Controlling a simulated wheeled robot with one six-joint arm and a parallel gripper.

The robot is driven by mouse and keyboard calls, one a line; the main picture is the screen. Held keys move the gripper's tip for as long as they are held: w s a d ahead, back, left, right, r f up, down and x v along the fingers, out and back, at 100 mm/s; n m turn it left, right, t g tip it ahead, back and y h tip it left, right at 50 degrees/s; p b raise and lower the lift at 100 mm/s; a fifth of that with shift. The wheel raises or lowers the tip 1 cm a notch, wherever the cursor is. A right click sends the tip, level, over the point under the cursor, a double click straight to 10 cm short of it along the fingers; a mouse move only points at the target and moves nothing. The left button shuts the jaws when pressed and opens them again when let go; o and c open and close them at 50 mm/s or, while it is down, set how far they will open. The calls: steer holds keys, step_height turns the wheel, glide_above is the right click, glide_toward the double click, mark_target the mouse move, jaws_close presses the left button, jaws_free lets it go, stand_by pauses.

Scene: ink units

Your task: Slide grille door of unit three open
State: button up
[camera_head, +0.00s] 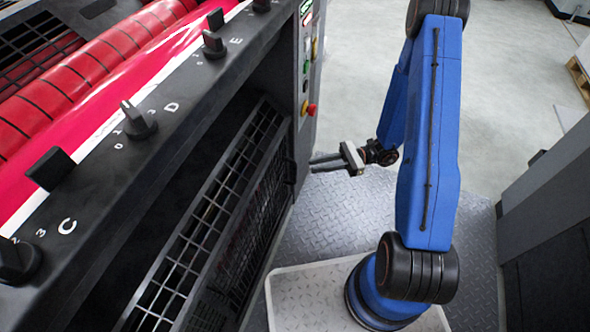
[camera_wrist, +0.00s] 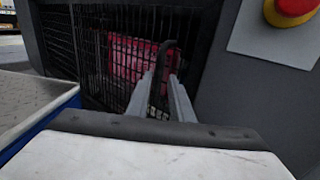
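The black grille door (camera_head: 222,215) runs along the lower front of the printing unit in the head view. Its mesh also fills the left and middle of the wrist view (camera_wrist: 95,50), with something red behind it. A dark, curved, handle-like part (camera_wrist: 163,55) shows at the mesh's right side, just beyond my fingertips. My gripper (camera_head: 314,164) is level, pointing left at the right end of the grille. Its two grey fingers (camera_wrist: 163,78) are apart, with nothing clearly held between them. I cannot tell whether the fingertips touch the dark part.
A red stop button (camera_head: 311,109) sits on a light panel above my gripper; it also shows at the wrist view's upper right (camera_wrist: 296,5). Knobs marked C, D and E line the upper ledge (camera_head: 175,100). Checker-plate floor (camera_head: 335,215) is clear below. A dark grey unit (camera_head: 545,210) stands right.

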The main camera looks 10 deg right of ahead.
mark_target(295, 170)
steer(key=a, duration=0.8)
steer(key=shift+s+a, duration=0.3)
steer(key=shift+a, duration=0.1)
jaws_close()
